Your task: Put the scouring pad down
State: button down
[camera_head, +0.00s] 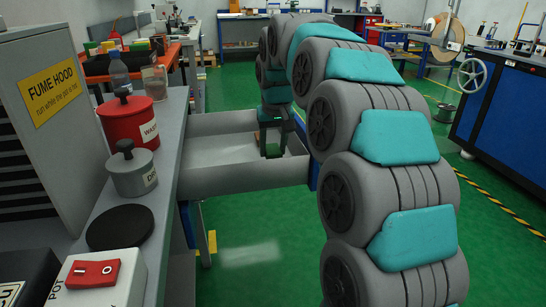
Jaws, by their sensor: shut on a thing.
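My gripper (271,148) points down at the end of my arm, over the grey open basin (240,181) in the middle of the view. It is shut on a small, dark thing that I take to be the scouring pad. The pad is mostly hidden by the fingers, and its shape is hard to make out. I cannot tell whether it touches the basin's floor.
Left of the basin, a grey bench (172,190) holds a red canister (128,124), a grey lidded pot (133,175), a black disc (119,227), a bottle (119,72) and a jar (155,83). A fume hood (55,100) stands there. Green floor (245,225) is clear in front.

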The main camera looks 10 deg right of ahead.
aim_at(274, 151)
jog(key=shift+f, duration=1.55)
jog(key=shift+f, duration=0.1)
jog(key=shift+f, duration=0.2)
jog(key=shift+c, duration=1.5)
grip_release()
jog(key=shift+s+f, duration=0.1)
jog(key=v, duration=1.2)
jog(key=shift+r, duration=0.4)
